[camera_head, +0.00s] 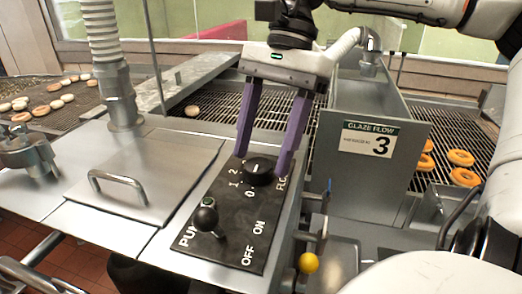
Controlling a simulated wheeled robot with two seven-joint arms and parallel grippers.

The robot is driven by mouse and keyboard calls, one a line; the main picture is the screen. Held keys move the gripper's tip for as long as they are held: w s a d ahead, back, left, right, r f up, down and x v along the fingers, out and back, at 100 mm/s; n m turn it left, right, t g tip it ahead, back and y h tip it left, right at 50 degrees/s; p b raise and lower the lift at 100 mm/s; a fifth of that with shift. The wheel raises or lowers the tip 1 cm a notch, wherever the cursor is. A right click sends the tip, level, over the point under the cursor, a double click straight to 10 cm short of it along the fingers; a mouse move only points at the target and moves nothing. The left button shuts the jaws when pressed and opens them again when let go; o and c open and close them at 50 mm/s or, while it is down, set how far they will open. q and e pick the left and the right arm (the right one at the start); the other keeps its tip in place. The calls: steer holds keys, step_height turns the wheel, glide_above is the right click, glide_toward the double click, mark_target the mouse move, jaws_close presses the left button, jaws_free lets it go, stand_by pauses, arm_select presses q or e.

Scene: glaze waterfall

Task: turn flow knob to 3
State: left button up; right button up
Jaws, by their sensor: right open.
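The black flow knob (259,170) sits at the upper end of a black control panel (232,238). The digits 0, 1 and 2 show around its left and lower side; other marks are hidden by my fingers. My right gripper (263,162) comes down from above with two purple fingers, open, one on each side of the knob. I cannot tell whether they touch it. A "GLAZE FLOW" sign (369,139) with a large 3 is on the metal wall at the right. My left gripper is not in view.
A yellow ball handle (308,263) is at the lower right. A lid handle (119,187) is at the left. Glazed rings (461,157) lie on the right rack.

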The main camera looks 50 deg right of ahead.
steer(key=shift+a+f, duration=0.15)
steer(key=shift+f, duration=0.4)
steer(key=c, duration=1)
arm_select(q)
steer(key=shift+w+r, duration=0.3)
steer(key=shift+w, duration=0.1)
arm_select(e)
steer(key=shift+c, duration=0.2)
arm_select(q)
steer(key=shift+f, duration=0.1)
